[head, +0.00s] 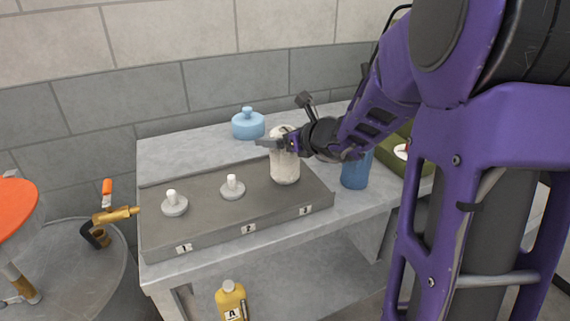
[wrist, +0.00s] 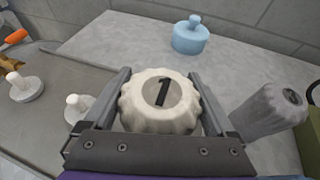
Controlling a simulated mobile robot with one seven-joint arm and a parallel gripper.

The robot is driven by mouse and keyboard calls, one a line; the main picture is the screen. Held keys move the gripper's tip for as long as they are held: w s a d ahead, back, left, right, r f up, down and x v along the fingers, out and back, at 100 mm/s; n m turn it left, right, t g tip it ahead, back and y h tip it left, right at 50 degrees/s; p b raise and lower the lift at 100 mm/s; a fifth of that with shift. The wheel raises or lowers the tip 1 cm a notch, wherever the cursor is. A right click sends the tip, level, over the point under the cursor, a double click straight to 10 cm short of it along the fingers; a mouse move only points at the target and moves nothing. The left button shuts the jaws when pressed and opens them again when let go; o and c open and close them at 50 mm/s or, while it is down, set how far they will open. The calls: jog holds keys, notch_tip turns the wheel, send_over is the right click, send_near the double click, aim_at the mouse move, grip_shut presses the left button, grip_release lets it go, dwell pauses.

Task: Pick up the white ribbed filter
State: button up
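The white ribbed filter (head: 285,168) stands upright on the grey block near the label 3 in the head view. My gripper (head: 273,143) is at the filter's upper part in the head view. In the wrist view my gripper (wrist: 161,80) has one finger on each side of the filter. The fingers lie very close to its sides, and I cannot tell whether they press on it. Part of the filter's top is hidden by my gripper in the head view.
The grey block (head: 213,235) carries two white pegs (head: 174,205) (head: 232,188) to the left. A light blue lidded container (head: 248,125) stands behind it. A blue cylinder (head: 354,173) stands close on the right. A yellow bottle (head: 230,301) is below the table top.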

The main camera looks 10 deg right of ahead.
grip_shut()
jog(key=shift+r, duration=0.1)
